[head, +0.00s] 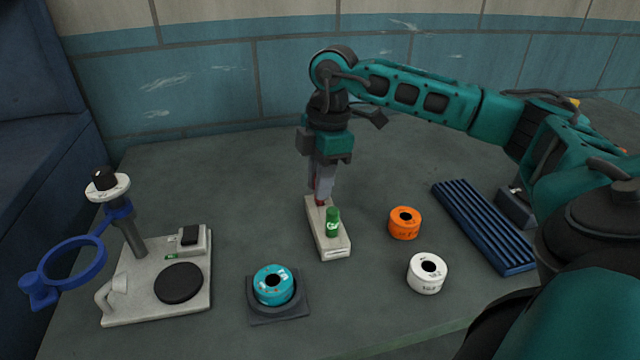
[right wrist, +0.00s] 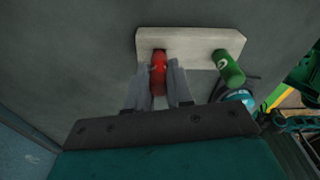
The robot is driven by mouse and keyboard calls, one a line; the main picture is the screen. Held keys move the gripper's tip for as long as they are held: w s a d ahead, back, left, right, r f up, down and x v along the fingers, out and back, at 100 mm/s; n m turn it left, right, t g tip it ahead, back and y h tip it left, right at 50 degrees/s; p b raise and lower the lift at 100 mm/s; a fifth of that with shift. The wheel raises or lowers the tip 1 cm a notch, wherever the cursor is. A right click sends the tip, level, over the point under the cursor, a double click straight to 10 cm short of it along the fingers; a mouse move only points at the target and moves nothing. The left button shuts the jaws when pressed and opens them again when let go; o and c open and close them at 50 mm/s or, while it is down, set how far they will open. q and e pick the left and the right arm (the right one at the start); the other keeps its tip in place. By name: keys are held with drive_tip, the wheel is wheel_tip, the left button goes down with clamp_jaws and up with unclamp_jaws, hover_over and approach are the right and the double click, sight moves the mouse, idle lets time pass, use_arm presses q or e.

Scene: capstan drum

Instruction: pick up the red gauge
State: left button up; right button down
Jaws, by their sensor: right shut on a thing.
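The red gauge (right wrist: 158,72) stands at one end of a pale block (head: 331,242), with its lower end at or in the block. My right gripper (head: 321,196) is above that end of the block, pointing down, and is shut on the red gauge. In the head view the fingers hide most of the gauge. In the right wrist view the gauge shows between the two fingers (right wrist: 158,88). A green gauge (head: 333,222) stands at the other end of the block. My left gripper is not in view.
An orange roll (head: 405,223) and a white roll (head: 427,273) stand right of the block, beside a blue ribbed rack (head: 485,226). A teal roll (head: 273,285) sits on a dark base at the front. A stand with a blue ring (head: 72,262) is at left. The table behind is clear.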

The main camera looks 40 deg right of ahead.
use_arm(q)
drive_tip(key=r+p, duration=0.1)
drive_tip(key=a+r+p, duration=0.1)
drive_tip(key=p, duration=0.1)
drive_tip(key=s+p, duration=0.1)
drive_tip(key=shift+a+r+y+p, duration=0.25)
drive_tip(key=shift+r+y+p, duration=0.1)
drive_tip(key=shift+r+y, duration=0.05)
use_arm(e)
wheel_tip(320, 180, up, 19)
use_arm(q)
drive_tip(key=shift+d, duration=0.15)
use_arm(e)
drive_tip(key=shift+f, duration=0.1)
